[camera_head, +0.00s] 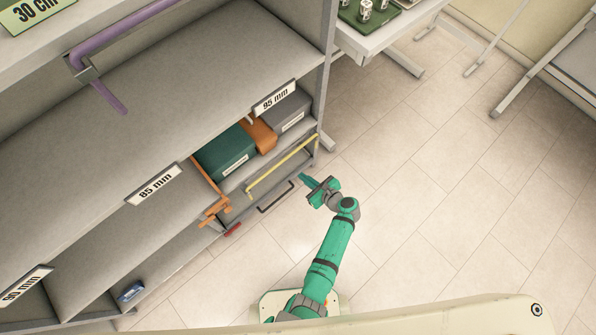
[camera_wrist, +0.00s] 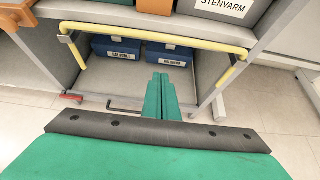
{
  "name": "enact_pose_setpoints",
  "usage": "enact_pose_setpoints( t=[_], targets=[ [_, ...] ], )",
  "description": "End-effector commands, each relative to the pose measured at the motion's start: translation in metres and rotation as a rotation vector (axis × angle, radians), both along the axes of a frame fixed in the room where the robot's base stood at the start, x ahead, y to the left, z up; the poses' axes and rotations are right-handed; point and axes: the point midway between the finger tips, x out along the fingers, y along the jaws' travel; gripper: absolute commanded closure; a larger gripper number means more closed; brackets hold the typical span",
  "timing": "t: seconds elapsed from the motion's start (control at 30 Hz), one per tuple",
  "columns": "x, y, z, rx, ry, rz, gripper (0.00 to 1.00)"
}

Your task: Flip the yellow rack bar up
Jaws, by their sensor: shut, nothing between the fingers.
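The yellow rack bar (camera_head: 281,167) runs across the front of a low compartment of the grey shelf, at the right end of the rack. In the wrist view the yellow bar (camera_wrist: 155,34) spans the compartment opening, with its bent ends hanging down at both sides. My gripper (camera_head: 305,179) is shut and empty, in front of the shelf near the bar's right part. In the wrist view my gripper (camera_wrist: 161,80) points toward the opening, its fingertips appearing below the bar. I cannot tell whether they touch anything.
Blue boxes (camera_wrist: 117,49) stand inside the compartment behind the bar. A dark handle (camera_head: 276,196) lies low at the shelf front. An orange bar (camera_head: 215,209) and a red piece (camera_head: 233,229) are to the left. The floor (camera_head: 430,190) at right is clear.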

Motion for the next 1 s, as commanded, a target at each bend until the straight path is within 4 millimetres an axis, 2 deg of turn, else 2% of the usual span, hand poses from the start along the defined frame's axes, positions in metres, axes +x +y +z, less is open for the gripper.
enact_pose_setpoints(
  t=[0.3,0.7,1.0],
  targets=[
    [0.037,0.027,-0.026,0.000,0.001,0.003,1.00],
    [0.063,0.047,-0.047,-0.001,0.002,0.002,1.00],
    [0.066,0.048,-0.025,-0.003,-0.002,0.001,1.00]
  ],
)
